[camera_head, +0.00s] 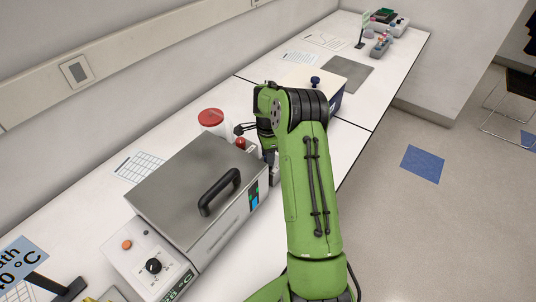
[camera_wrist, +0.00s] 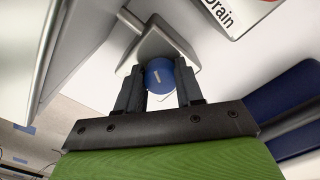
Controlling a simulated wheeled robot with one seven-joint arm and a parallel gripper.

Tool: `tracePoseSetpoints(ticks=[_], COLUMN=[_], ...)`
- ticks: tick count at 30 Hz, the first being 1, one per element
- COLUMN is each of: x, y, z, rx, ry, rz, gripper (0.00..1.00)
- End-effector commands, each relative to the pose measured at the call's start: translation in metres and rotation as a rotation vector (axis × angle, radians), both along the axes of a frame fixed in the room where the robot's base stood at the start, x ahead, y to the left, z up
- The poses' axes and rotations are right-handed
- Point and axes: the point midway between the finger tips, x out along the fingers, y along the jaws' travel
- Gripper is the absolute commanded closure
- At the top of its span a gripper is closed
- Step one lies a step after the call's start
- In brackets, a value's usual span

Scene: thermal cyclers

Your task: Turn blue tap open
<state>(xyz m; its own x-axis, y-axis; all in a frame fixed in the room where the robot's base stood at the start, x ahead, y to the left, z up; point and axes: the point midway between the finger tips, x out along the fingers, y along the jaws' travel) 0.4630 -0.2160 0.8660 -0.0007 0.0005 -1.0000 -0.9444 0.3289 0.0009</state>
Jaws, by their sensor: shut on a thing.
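The blue tap (camera_wrist: 158,72) has a round blue face with a pale slot, seen in the middle of the wrist view. The fingers of my gripper (camera_wrist: 161,82) stand on both sides of it and are shut on it. A grey metal piece (camera_wrist: 158,45) sits right behind the tap. The tap's turn angle is hard to tell. In the head view my green arm reaches to the right end of the steel-lidded water bath (camera_head: 190,170) and hides the tap and the fingertips.
A "Drain" label (camera_wrist: 228,14) is beside the tap. A box with a blue knob (camera_head: 315,81) stands farther along the white bench. Open floor lies right of the bench.

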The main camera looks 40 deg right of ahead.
Motion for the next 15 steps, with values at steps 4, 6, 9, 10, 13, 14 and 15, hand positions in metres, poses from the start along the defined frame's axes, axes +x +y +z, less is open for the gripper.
tracePoseSetpoints(ticks=[4, 6, 9, 10, 13, 14, 15], x=[0.0011, 0.0009, 0.0007, 0.0006, 0.0004, 0.0004, 0.0004], y=[-0.0002, -0.0001, 0.0, 0.0, 0.0, 0.0, 0.0], z=[0.0013, 0.0011, 0.0008, 0.0008, 0.0005, 0.0005, 0.0006], rx=[-0.002, -0.001, -0.001, -0.001, -0.001, -0.001, -0.001], ry=[-0.005, -0.004, -0.003, -0.003, -0.002, -0.002, -0.002], rz=[0.001, 0.002, 0.002, 0.002, 0.002, 0.002, 0.002], gripper=[0.59, 0.48, 0.38, 0.38, 0.38, 0.38, 0.38])
